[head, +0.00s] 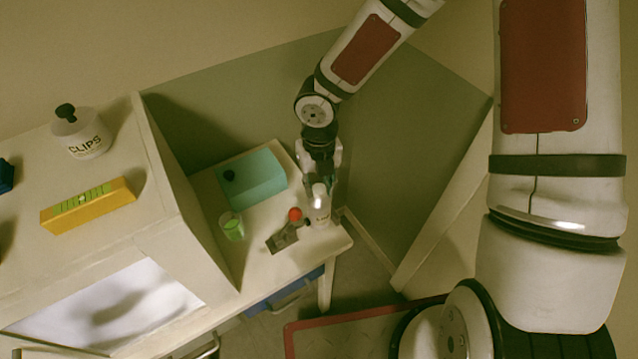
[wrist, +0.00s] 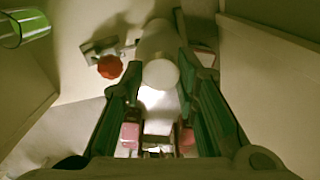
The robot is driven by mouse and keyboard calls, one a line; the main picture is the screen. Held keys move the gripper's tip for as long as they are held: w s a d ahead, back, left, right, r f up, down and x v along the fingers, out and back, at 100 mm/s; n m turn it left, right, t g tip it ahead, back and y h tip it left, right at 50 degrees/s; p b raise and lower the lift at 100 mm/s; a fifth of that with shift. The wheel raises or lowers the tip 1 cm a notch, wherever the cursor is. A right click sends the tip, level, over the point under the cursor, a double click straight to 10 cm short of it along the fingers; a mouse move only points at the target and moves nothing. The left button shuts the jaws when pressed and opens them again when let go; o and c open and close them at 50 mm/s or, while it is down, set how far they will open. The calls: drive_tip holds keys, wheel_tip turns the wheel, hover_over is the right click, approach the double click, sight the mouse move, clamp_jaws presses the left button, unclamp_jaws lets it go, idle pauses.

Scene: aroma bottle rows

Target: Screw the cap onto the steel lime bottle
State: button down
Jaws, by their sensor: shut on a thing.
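A pale bottle (head: 321,214) with dark print on its side stands upright near the right corner of the small table. My gripper (head: 319,184) points down over it from above. In the wrist view my two fingers (wrist: 160,76) are closed on a pale round cap (wrist: 160,74), with the wider pale bottle body (wrist: 156,40) directly behind it. The cap appears in line with the bottle's top; I cannot tell whether its thread is engaged. The bottle's steel or lime marking cannot be made out.
A red round piece (head: 295,214) sits by a grey metal fixture (head: 284,239), close left of the bottle. A green cup (head: 231,226) and a teal box (head: 257,176) stand further left.

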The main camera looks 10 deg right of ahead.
drive_tip(key=m, duration=0.6)
drive_tip(key=shift+p, duration=0.3)
drive_tip(key=m, duration=0.6)
drive_tip(key=shift+p, duration=0.35)
drive_tip(key=c, duration=1.2)
unclamp_jaws()
drive_tip(key=shift+m, duration=0.5)
drive_tip(key=shift+c, duration=0.2)
drive_tip(key=shift+r+p, duration=1.15)
drive_tip(key=shift+r, duration=2.35)
